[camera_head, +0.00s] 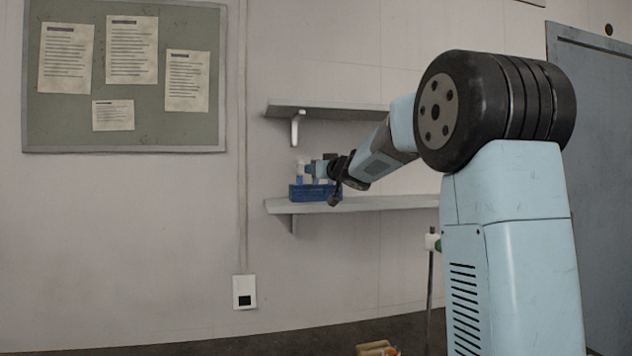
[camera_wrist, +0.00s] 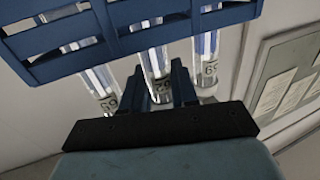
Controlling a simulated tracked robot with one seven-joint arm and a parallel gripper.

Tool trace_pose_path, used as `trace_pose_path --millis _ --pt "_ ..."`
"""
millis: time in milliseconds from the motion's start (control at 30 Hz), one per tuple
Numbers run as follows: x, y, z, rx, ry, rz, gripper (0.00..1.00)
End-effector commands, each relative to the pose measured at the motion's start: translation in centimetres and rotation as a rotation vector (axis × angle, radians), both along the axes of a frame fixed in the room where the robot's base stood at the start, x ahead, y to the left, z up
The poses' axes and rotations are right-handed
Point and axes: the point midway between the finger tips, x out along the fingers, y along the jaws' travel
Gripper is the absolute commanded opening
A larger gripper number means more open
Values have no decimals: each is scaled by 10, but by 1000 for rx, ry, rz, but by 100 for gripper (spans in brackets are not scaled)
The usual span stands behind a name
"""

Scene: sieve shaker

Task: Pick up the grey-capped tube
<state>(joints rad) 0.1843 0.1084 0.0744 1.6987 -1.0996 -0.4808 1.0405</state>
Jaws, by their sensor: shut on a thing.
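A blue rack (camera_head: 312,192) stands on the lower wall shelf, with small tubes (camera_head: 299,178) upright at its left part. My gripper (camera_head: 318,170) is at the rack, just above its top edge. The wrist view shows the slatted side of the rack (camera_wrist: 125,43) across the top and three clear tubes with blue in them and dark printed marks. My gripper (camera_wrist: 162,78) is shut on the middle tube (camera_wrist: 154,62), with a blue finger on each side of it. One tube (camera_wrist: 100,80) is to its left and one (camera_wrist: 208,50) to its right. I cannot make out the cap colours.
The lower shelf (camera_head: 385,203) is clear to the left of the rack, and its right part is partly hidden by my arm. An upper shelf (camera_head: 325,108) is close above my gripper. A notice board (camera_head: 125,75) hangs on the wall at the left.

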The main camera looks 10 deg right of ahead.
Motion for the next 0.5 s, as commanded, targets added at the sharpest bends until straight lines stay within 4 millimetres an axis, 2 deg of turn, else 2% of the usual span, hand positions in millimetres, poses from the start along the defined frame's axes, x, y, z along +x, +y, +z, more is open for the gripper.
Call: trace_pose_path --millis 167,367,500 --pt "0 0 5 -1 -1 0 0" --pt "0 0 32 -2 -4 -1 0" --pt "-23 -5 60 -4 -5 -1 0"
